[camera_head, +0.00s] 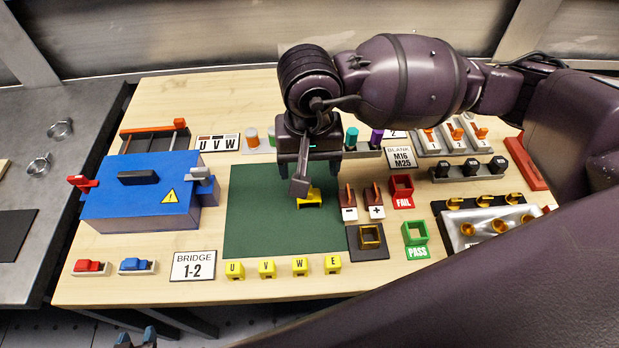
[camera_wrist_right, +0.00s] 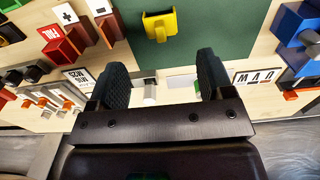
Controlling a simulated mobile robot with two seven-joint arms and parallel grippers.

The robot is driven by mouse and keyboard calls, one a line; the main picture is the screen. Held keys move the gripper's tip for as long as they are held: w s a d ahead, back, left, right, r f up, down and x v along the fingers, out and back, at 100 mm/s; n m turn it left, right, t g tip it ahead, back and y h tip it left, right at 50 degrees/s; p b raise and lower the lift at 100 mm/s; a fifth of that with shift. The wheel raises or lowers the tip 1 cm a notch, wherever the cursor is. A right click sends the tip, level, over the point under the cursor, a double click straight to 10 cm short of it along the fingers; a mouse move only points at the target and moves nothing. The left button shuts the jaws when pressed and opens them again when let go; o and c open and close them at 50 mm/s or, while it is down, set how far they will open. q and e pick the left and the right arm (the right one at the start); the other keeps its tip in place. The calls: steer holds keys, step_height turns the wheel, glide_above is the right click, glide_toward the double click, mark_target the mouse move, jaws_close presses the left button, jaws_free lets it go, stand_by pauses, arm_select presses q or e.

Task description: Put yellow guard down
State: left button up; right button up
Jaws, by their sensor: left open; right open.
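The yellow guard (camera_head: 312,197) lies on the green mat (camera_head: 262,215), right of its middle. It also shows in the right wrist view (camera_wrist_right: 159,24), on the mat beyond the fingertips. My right gripper (camera_head: 305,172) hangs over the far part of the mat, just behind the guard in the head view, and hides a little of it. In the right wrist view its two dark fingers (camera_wrist_right: 163,70) are spread with nothing between them, apart from the guard. My left gripper (camera_head: 136,338) shows only its open fingertips at the bottom edge, off the table.
A blue box (camera_head: 120,215) stands left of the mat. Yellow U, V, W, E pieces (camera_head: 267,268) line the mat's front edge. Red FAIL (camera_head: 402,190) and green PASS (camera_head: 415,233) bins stand right. My right arm covers the right side. The mat's left half is clear.

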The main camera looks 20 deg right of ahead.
steer(key=shift+r, duration=1.8)
steer(key=shift+s, duration=0.1)
